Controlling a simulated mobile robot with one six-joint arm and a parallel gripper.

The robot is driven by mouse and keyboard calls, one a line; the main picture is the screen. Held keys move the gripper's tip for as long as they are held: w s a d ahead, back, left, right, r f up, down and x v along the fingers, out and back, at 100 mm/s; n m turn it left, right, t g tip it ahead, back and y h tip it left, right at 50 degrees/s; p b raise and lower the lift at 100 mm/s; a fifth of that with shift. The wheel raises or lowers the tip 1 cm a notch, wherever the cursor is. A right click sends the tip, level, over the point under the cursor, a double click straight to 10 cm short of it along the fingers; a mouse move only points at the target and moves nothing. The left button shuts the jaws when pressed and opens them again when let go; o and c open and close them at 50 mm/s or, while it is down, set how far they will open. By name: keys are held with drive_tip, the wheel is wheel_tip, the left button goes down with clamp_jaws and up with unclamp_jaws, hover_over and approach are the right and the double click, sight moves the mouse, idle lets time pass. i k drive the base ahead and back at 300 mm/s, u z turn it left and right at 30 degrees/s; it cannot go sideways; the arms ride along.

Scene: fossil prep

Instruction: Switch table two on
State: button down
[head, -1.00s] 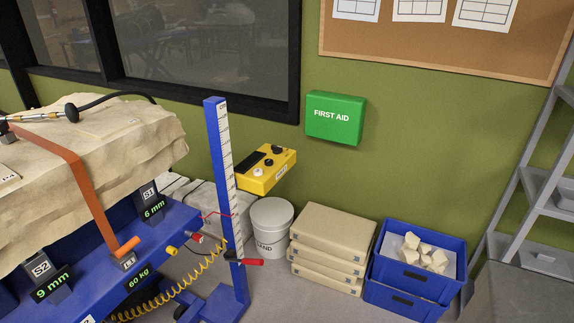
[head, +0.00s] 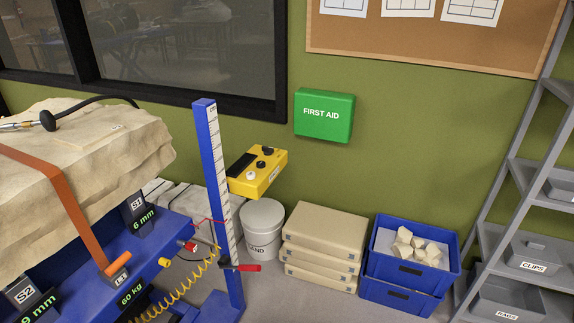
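A blue table (head: 178,225) stands at the lower left and bears a large pale rock block (head: 95,160) strapped down with an orange band (head: 62,190). Displays on it read "6 mm", "9 mm" and "60 kg". A yellow control box (head: 258,172) with dark knobs, a pale round button and a dark panel sits behind the blue scaled post (head: 214,180); its label is too small to read. I cannot tell which table is table two or whether it is on. My gripper is not in view.
A red-handled lever (head: 245,267) juts from the post. A grey shelf (head: 520,180) stands right. A little grey floor shows in front.

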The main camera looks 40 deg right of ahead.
sight(268, 151)
drive_tip(key=u, duration=0.4)
drive_tip(key=k, duration=0.15)
drive_tip(key=z, duration=1.55)
drive_tip(key=k, duration=0.95)
drive_tip(key=u, duration=0.15)
drive_tip(key=i, duration=0.95)
